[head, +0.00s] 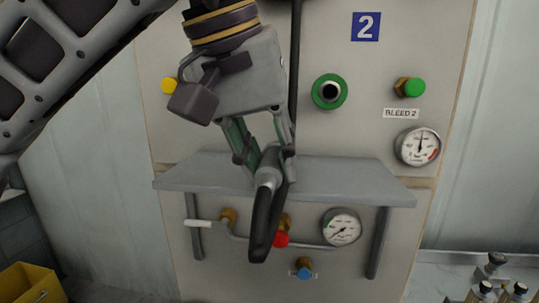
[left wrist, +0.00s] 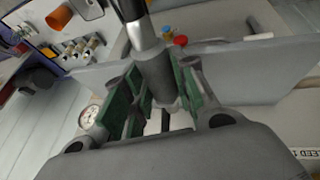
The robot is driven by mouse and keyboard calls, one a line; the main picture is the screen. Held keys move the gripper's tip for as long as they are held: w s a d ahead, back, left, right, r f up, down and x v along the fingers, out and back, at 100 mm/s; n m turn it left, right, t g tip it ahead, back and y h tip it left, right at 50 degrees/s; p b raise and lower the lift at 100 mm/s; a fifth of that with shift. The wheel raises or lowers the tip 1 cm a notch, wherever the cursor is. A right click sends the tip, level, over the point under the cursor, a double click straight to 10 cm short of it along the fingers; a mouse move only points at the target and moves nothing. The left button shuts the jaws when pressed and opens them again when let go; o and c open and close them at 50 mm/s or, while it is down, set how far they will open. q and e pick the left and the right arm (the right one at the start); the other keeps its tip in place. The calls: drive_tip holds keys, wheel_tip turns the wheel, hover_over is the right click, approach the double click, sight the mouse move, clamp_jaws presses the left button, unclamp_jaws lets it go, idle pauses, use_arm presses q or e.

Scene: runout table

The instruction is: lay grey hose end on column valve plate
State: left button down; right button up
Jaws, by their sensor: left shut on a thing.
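My left gripper (head: 266,150) is shut on the grey hose end (head: 269,177), which also shows between the green-padded fingers in the left wrist view (left wrist: 156,72). The column valve plate (head: 350,182) is a flat grey shelf on the panel, on two dark legs. It also shows behind the fingers in the left wrist view (left wrist: 270,68). The hose end overlaps the plate's front edge in the head view; I cannot tell whether they touch. My right gripper is not in view.
Above the plate are a green-ringed port (head: 330,92), a green-capped fitting (head: 409,87) and a gauge (head: 418,146). Below it are red (head: 281,240) and blue (head: 304,275) knobs and another gauge (head: 342,227). A yellow crate (head: 30,285) stands lower left. The plate's right part is bare.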

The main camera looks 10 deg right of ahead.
sight(274, 151)
use_arm(q)
drive_tip(key=shift+w+d, duration=0.1)
drive_tip(key=shift+w, duration=0.15)
drive_tip(key=shift+w+d+f+p, duration=0.1)
drive_tip(key=shift+w+d+p, duration=0.15)
drive_tip(key=shift+w, duration=0.4)
drive_tip(key=shift+w+d+f+p, duration=0.15)
drive_tip(key=shift+w+p, duration=0.15)
drive_tip(key=shift+w, duration=0.35)
drive_tip(key=shift+w+d+f+p, duration=0.1)
drive_tip(key=shift+w+d+p, duration=0.15)
drive_tip(key=shift+w, duration=0.4)
drive_tip(key=shift+w+d+f+p, duration=0.1)
drive_tip(key=shift+w+d+p, duration=0.15)
drive_tip(key=shift+w, duration=0.4)
drive_tip(key=shift+w+d+f+p, duration=0.15)
drive_tip(key=shift+w+p, duration=0.1)
drive_tip(key=shift+w, duration=0.35)
drive_tip(key=shift+w+d+p, duration=0.2)
drive_tip(key=shift+w+p, duration=0.05)
drive_tip(key=shift+w, duration=0.4)
drive_tip(key=shift+w, duration=0.1)
drive_tip(key=shift+f, duration=0.4)
drive_tip(key=c, duration=1.1)
unclamp_jaws()
drive_tip(key=shift+v, duration=6)
